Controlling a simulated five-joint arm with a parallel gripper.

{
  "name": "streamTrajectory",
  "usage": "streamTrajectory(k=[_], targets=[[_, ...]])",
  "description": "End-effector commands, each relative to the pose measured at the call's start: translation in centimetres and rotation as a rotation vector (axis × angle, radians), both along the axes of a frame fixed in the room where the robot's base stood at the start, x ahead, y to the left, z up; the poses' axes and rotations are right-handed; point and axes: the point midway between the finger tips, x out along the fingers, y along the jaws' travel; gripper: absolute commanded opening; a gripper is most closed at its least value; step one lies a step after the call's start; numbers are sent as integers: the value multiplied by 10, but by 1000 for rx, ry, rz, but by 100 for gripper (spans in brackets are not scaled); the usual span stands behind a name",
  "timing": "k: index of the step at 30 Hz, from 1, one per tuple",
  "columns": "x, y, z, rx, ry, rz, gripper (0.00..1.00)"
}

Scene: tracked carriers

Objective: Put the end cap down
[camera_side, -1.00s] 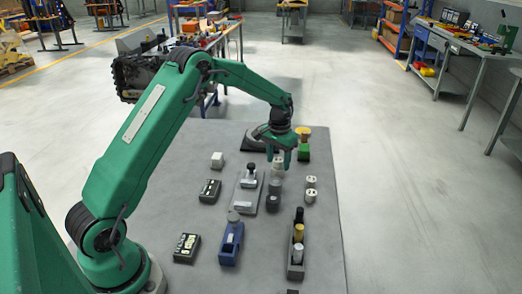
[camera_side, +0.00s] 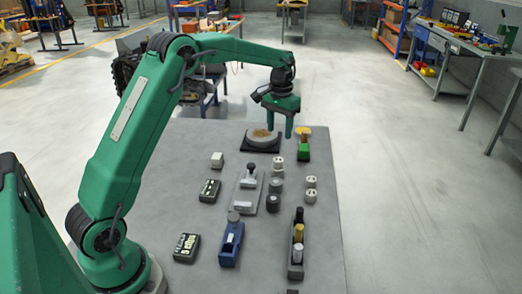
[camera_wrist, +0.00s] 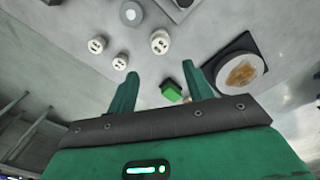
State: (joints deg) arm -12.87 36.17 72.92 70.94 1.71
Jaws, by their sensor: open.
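Several white end caps with dark holes in their tops stand on the grey table. One end cap (camera_side: 277,161) stands at the back of the middle row, with another pale piece just below it in the picture; I cannot tell if they are stacked. Two more end caps (camera_side: 310,181) stand to the right. The wrist view shows three end caps, the nearest to the jaws being the right one (camera_wrist: 160,41). My gripper (camera_side: 279,132) is open and empty, raised above the far part of the table. In the wrist view its jaws (camera_wrist: 161,73) have no cap between them.
A round pale disc on a black base (camera_side: 262,148) and a green block (camera_side: 303,153) are at the back. A dark tray (camera_side: 295,270) of cylinders is front right. The table's right edge is clear.

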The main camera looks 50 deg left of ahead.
Motion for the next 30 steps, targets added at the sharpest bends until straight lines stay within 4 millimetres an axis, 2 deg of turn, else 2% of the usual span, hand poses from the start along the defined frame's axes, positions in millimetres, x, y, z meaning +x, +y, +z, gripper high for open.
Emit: streamTrajectory(k=[4,23,30], targets=[[0,0,6,0,-2,0,51],[-1,-1,8,1,-4,-1,51],[-15,-12,30,8,-33,-13,51]])
